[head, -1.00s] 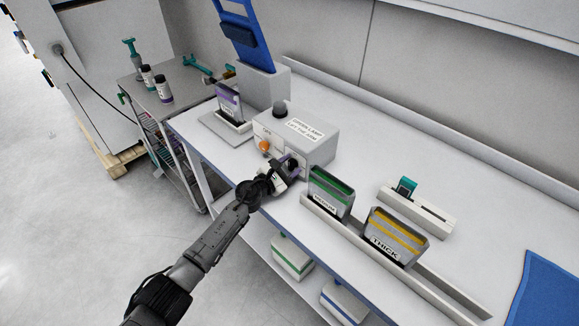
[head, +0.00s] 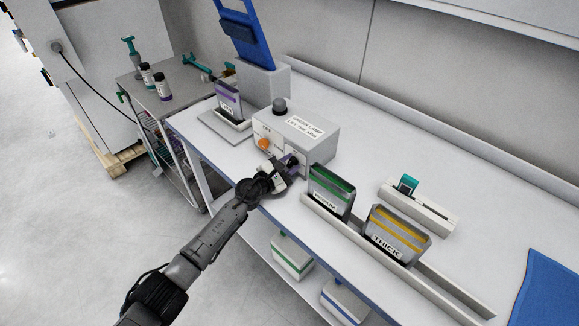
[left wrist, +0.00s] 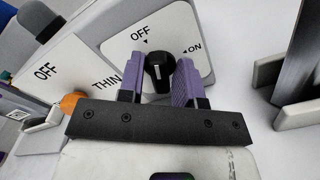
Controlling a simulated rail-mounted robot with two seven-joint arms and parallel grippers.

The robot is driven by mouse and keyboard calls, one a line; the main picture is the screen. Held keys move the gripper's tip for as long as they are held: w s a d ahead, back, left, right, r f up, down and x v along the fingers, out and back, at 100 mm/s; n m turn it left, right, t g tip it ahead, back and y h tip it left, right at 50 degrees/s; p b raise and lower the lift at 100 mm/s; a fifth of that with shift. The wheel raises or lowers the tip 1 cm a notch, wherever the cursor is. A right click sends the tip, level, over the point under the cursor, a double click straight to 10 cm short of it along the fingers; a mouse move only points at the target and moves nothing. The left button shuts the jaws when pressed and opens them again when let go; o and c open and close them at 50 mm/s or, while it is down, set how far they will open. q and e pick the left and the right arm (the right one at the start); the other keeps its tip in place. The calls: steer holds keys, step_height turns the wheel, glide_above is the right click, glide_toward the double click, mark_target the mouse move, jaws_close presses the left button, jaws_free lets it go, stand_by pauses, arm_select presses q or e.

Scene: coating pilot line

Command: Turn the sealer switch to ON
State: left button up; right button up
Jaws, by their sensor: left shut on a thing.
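The sealer box (head: 318,147) is a light grey housing on the bench. Its front plate (left wrist: 185,28) reads OFF at the top and ON at the right. A black switch knob (left wrist: 158,66) with a white mark sits on this plate; the mark appears nearer OFF than ON. My left gripper (head: 289,161) is at the box front, and its purple fingers stand on either side of the knob, shut on it. In the head view the fingers largely hide the knob. My right gripper is not in view.
An orange knob (head: 263,144) is left of my gripper on the same box. A green-banded MEDIUM holder (head: 331,191) stands close to the right, with a yellow-banded THICK holder (head: 397,235) beyond. A purple-banded holder (head: 228,101) is behind left.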

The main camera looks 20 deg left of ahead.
arm_select(q)
steer(key=m+b, duration=0.2)
steer(key=m, duration=0.1)
steer(key=shift+f, duration=0.15)
steer(key=m, duration=0.2)
steer(key=shift+m+b, duration=0.3)
steer(key=shift+b, duration=0.1)
steer(key=shift+m, duration=0.9)
